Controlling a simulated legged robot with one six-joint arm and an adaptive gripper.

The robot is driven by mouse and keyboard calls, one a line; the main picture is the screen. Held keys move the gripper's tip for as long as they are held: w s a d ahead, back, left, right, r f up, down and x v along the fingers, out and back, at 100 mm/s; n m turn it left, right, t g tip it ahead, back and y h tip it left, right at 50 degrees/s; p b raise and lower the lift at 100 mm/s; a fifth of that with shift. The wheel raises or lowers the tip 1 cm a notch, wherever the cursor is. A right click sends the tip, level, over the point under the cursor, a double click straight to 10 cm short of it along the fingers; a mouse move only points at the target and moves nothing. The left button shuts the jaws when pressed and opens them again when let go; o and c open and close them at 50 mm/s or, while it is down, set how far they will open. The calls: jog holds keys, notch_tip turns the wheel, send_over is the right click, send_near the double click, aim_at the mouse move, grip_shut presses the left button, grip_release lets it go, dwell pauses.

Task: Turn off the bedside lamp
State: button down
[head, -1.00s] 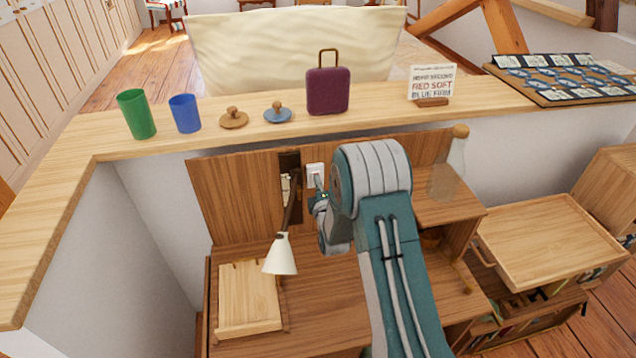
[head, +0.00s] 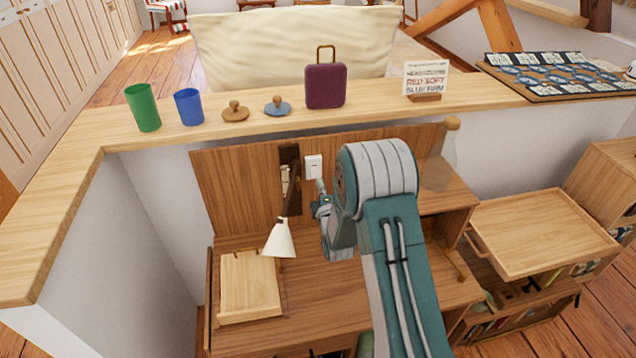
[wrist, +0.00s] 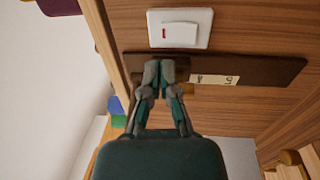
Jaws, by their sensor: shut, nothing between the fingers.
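The bedside lamp (head: 280,238) has a cream cone shade on a dark arm and hangs over the wooden desk. I cannot tell whether it is lit. A white wall switch (head: 313,167) is on the upright wooden panel, right of the lamp's arm. In the wrist view the switch (wrist: 180,28) shows a red mark on the left of its rocker. My gripper (head: 320,186) is just below the switch. In the wrist view my gripper's fingertips (wrist: 159,72) are together and empty, with a visible gap below the switch plate. My arm hides part of the desk.
A ledge (head: 440,95) runs above the panel, holding a green cup (head: 143,108), a blue cup (head: 188,107), two lids, a purple case (head: 325,86) and a sign (head: 425,78). A clear bottle (head: 440,165) stands right of my arm. A wooden box (head: 249,285) lies on the desk.

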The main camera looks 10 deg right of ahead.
jog(key=s, duration=0.7)
jog(key=shift+s+r, duration=0.25)
jog(key=shift+r, duration=0.2)
jog(key=s+r+m+g, duration=0.3)
jog(key=r+m, duration=0.1)
jog(key=r, duration=0.3)
jog(key=s+r+m+g, duration=0.3)
jog(key=s+r+m, duration=0.1)
jog(key=r+m, duration=0.15)
jog(key=s+r+m+g, duration=0.2)
jog(key=s+m+g, duration=0.2)
jog(key=s, duration=0.9)
jog(key=s+r+m+g, duration=0.3)
jog(key=s+m, duration=0.1)
jog(key=s, duration=0.8)
jog(key=shift+s+a+r+g, duration=0.25)
jog(key=shift+s+r+g, duration=0.1)
jog(key=shift+s+g, duration=0.05)
